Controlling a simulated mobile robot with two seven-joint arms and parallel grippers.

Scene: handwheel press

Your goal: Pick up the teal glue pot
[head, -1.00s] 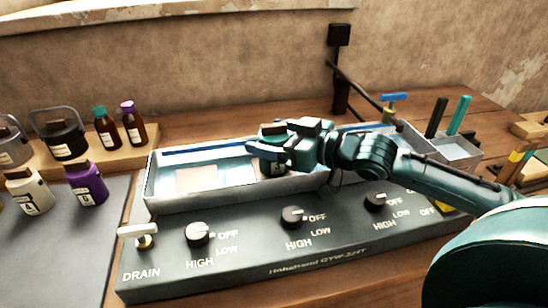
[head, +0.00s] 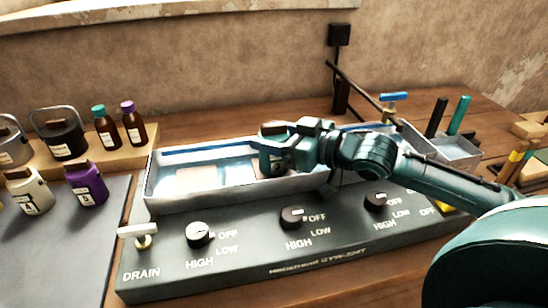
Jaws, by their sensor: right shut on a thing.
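The teal glue pot (head: 274,160) stands in the long grey metal trough (head: 163,209) of the control unit, a little right of its middle. It has a brown top and a pale label, and much of it is hidden by the fingers. My right gripper (head: 277,150) comes in from the right and is shut on the pot. The pot is still low, between the trough's walls; I cannot tell whether it touches the trough floor. My left gripper is not in view.
The panel (head: 260,262) with several knobs and a drain lever (head: 142,238) lies in front of the trough. A purple pot (head: 87,185) and a cream pot (head: 27,192) stand on the grey mat at left. A blue-handled valve (head: 394,99) rises behind my right arm.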

